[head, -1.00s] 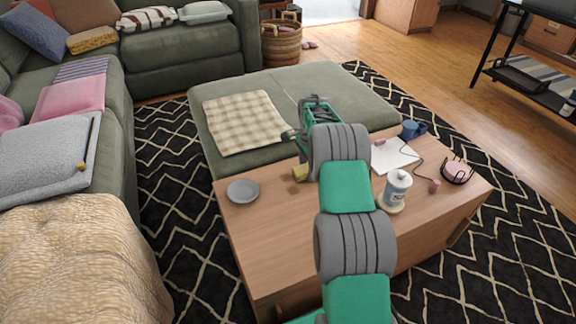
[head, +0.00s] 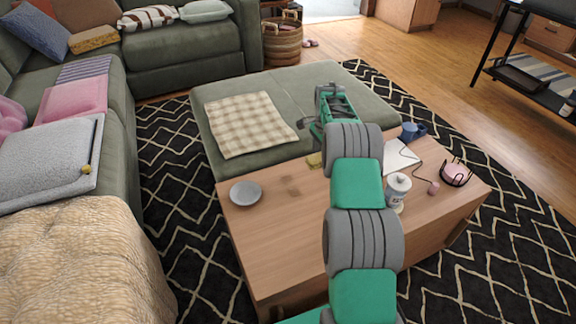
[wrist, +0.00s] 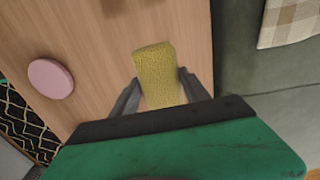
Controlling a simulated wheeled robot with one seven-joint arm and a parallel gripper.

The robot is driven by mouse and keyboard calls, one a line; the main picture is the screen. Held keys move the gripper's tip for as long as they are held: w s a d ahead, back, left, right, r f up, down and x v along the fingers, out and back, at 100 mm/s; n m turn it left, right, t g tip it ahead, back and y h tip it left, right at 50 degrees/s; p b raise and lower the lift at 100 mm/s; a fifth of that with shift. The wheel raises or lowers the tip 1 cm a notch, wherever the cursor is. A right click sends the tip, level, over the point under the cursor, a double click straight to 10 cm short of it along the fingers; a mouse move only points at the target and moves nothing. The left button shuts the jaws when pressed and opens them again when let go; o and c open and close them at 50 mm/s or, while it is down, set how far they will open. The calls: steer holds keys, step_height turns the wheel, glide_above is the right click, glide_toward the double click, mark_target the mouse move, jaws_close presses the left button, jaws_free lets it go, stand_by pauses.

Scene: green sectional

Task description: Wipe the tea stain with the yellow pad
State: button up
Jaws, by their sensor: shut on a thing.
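The yellow pad (wrist: 155,70) is between the two fingers of my gripper (wrist: 156,88) in the wrist view, over the wooden table. In the head view only a bit of the pad (head: 314,160) shows beside my arm, which hides most of my gripper. I cannot tell whether the pad touches the tabletop. The tea stain (head: 290,185) is a faint brown smudge on the wooden coffee table (head: 270,240), right of the grey dish. The pad is beyond the stain and to its right, apart from it.
A grey dish (head: 245,193) is left of the stain. A white canister (head: 398,188), white paper (head: 398,157), blue mug (head: 412,131) and black wire holder (head: 456,174) are on the right. A pink disc (wrist: 50,78) lies left of the pad. A green ottoman (head: 222,170) adjoins the table.

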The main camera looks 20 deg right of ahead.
steer(key=shift+r+p, duration=0.85)
steer(key=shift+r, duration=0.7)
